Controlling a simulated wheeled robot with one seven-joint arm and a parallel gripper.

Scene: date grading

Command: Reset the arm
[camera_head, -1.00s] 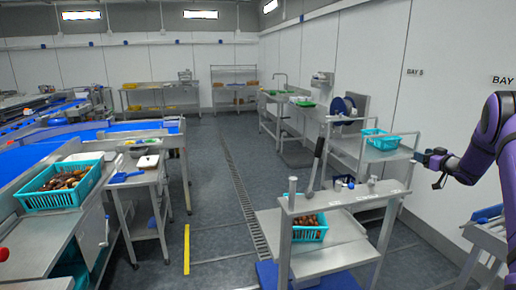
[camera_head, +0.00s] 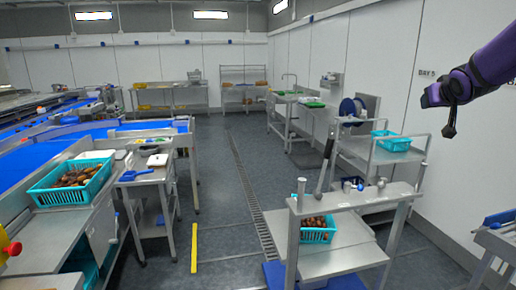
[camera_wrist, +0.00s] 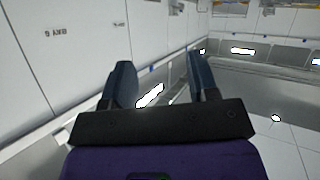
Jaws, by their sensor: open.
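My purple arm reaches in from the right edge of the head view. My gripper (camera_head: 440,112) is raised in the air in front of the white wall, above and to the right of the carts. In the wrist view, the two dark fingers of my gripper (camera_wrist: 160,85) stand apart with nothing between them. Beyond them the wrist view shows the wall, ceiling and lights.
A steel cart holds a teal basket of dates (camera_head: 316,232) in front. Another teal basket (camera_head: 392,142) sits on the cart behind it. A date-filled basket (camera_head: 70,184) stands on the left bench. The floor aisle (camera_head: 218,180) between is clear.

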